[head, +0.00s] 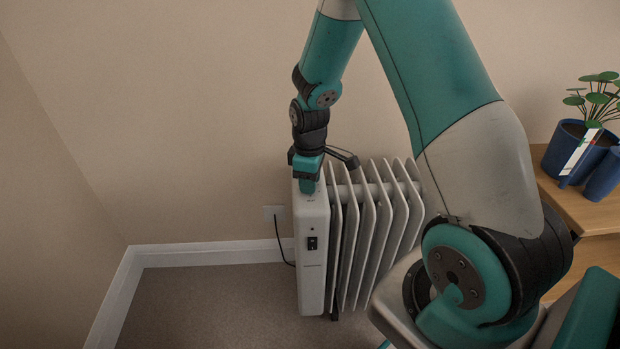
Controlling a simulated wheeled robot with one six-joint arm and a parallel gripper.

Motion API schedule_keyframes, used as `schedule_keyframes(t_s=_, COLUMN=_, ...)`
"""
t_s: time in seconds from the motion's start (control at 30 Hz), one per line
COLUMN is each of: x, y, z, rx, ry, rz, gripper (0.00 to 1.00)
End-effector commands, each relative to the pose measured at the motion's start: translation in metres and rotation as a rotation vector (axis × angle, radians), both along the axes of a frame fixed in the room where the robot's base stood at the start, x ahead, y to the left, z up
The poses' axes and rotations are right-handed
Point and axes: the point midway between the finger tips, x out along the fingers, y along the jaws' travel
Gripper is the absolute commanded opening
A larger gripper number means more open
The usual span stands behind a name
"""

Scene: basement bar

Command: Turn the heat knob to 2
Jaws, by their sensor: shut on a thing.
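A white oil-filled radiator heater (312,262) stands upright on the carpet against the wall, its control end facing me. A small black switch (312,243) is on that end panel. My gripper (307,187) points down onto the top of the control end, fingers shut on the heat knob there. The knob is hidden by the fingers, and its number marks are too small or covered to read, so its setting cannot be told.
A black cord (281,243) runs from the heater to a wall socket (272,213). On the right, a wooden table (590,218) bears a blue pot (568,150) with a green plant and another blue container (604,175). Carpet at the left is clear.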

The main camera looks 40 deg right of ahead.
Motion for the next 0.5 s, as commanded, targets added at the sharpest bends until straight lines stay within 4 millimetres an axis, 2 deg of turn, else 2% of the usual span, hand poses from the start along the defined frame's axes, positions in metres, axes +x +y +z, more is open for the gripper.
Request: schedule_keyframes(t_s=0.5, x=-0.0003, y=0.0001, z=0.0036, rx=0.000, ry=0.002, rz=-0.429, gripper=0.07)
